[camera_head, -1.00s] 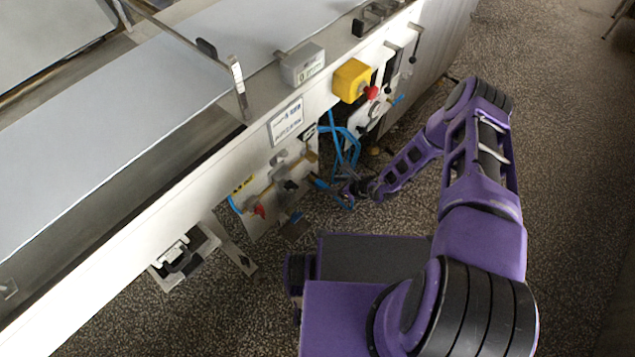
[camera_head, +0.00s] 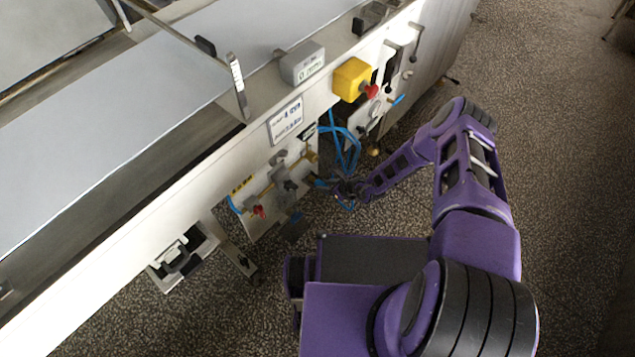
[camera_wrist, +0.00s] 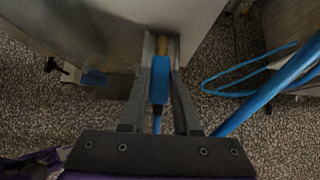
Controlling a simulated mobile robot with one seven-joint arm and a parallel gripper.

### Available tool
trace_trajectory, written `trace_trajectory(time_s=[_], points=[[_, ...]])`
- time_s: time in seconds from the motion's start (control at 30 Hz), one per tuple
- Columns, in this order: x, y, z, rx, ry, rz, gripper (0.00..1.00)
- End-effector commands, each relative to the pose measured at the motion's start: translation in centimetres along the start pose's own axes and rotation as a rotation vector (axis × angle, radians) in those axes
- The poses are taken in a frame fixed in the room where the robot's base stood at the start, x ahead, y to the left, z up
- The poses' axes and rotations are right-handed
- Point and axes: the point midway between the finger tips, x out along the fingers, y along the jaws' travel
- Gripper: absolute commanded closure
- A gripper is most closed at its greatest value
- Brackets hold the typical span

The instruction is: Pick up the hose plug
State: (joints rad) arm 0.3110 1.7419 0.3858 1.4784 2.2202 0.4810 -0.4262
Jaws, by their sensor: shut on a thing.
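The hose plug (camera_wrist: 160,82) is a blue piece between the two fingers of my gripper (camera_wrist: 161,70) in the wrist view. The fingers are shut on it from both sides. A yellowish brass-coloured part (camera_wrist: 162,45) shows just beyond it, close to the machine's panel. I cannot tell whether the plug touches that part. In the head view my gripper (camera_head: 340,190) is low beside the panel's right edge, and the plug is too small there to make out clearly.
The white machine (camera_head: 130,225) with its pale belt (camera_head: 110,120) runs along the left. Blue hoses (camera_head: 345,150) hang close by my gripper, and show in the wrist view (camera_wrist: 265,95). A yellow box with a red knob (camera_head: 352,80) sits above. Speckled floor (camera_head: 570,180) is clear on the right.

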Motion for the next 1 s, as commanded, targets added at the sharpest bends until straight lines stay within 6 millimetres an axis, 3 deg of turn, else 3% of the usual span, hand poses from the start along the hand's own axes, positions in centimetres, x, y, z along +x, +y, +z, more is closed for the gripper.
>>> trace_trajectory(time_s=[0.63,1.0], points=[[-0.4,0.0,0.2,-0.002,-0.001,0.001,1.0],[-4.1,-0.1,3.7,-0.004,-0.002,-0.001,1.0]])
